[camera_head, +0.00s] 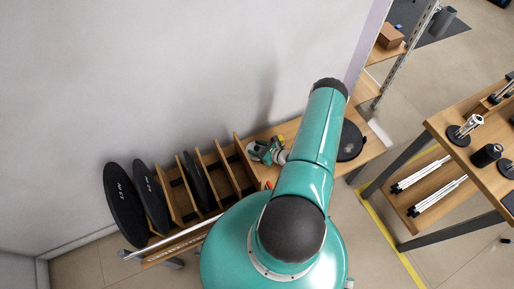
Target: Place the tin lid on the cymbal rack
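The wooden cymbal rack (208,164) stands against the wall at the lower left, with upright dividers. Large black discs marked with white print, one at the far left (122,205) and one beside it (151,197), stand upright at its left end. Another dark disc (195,180) stands between dividers. A dark round flat thing (351,141) lies on the wooden bench right of my arm, partly hidden by it; I cannot tell whether it is the tin lid. No other lid-like thing is clear.
A wooden table (461,115) at the right holds stands and a black cylinder (487,154). A cardboard box (390,36) sits on a back shelf. Floor shows between bench and table.

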